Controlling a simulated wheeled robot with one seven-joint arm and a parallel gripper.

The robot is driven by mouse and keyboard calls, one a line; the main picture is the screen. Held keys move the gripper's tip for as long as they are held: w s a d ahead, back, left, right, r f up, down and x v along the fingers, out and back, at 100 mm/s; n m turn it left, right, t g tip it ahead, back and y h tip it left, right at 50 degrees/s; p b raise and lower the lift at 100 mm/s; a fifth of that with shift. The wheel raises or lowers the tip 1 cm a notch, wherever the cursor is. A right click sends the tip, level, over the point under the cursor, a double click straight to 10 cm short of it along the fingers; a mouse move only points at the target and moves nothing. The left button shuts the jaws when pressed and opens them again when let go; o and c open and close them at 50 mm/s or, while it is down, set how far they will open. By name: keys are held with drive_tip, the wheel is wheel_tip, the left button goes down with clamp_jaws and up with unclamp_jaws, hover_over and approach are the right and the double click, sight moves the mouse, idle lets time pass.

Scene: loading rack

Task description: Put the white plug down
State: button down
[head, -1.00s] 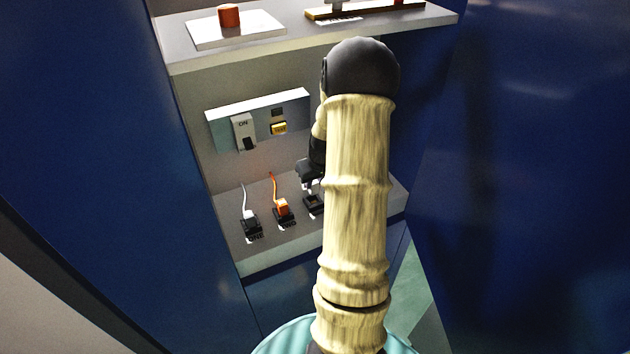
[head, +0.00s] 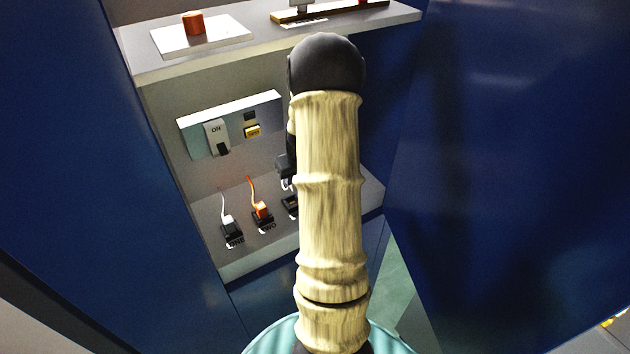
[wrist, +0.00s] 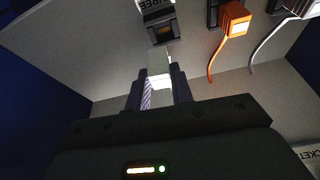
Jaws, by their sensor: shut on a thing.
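My gripper (wrist: 158,78) is shut on a white plug (wrist: 158,62), which shows between the two fingers in the wrist view. The plug is just short of an empty black socket labelled THREE (wrist: 160,30), and they look apart. In the head view my gripper (head: 286,174) is partly hidden behind my arm. It is above the third socket (head: 290,203), with a bit of the white plug (head: 286,184) showing below it.
A second white plug (head: 229,223) sits in socket ONE and an orange plug (head: 261,208) in socket TWO, both with cords. Behind is a panel with an ON switch (head: 216,136) and a yellow button (head: 252,132). Blue walls flank the rack.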

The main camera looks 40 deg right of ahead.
drive_tip(key=s+d+r+m+g+h+b, duration=0.1)
drive_tip(key=d+m, duration=0.5)
drive_tip(key=d, duration=0.1)
drive_tip(key=s+d+r+m+g+h+b, duration=0.1)
drive_tip(key=s+d+r+m+g, duration=0.1)
drive_tip(key=d+m, duration=0.4)
drive_tip(key=shift+d+r+m+h+b, duration=0.2)
drive_tip(key=shift+d+m+h+b, duration=0.15)
drive_tip(key=shift+d, duration=0.5)
drive_tip(key=shift+f+p, duration=0.9)
drive_tip(key=shift+f, duration=2.3)
drive_tip(key=shift+f+p, duration=0.55)
drive_tip(key=shift+f, duration=1.3)
